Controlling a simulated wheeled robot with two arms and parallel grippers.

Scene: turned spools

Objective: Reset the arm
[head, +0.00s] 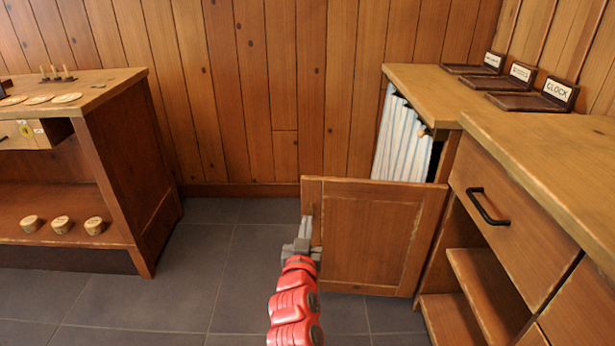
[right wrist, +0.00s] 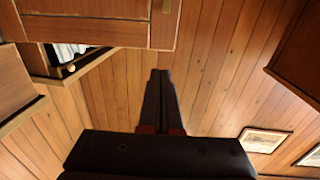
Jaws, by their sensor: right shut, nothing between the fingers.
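My right arm comes up from the bottom of the head view, red with a grey gripper (head: 300,246) at its end. The gripper is beside the free left edge of an open wooden cabinet door (head: 372,235). In the right wrist view the two dark fingers (right wrist: 160,76) are together with nothing between them. There the door (right wrist: 95,31) shows at the top, apart from the fingertips in the picture. I cannot tell from the head view whether the gripper touches the door. My left gripper is not in view.
Striped cloth (head: 402,140) hangs in the opening behind the door. A counter (head: 540,150) with labelled trays and a drawer handle (head: 487,207) is on the right. A shelf unit (head: 120,170) with several spools stands left. Tiled floor (head: 190,260) between is clear.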

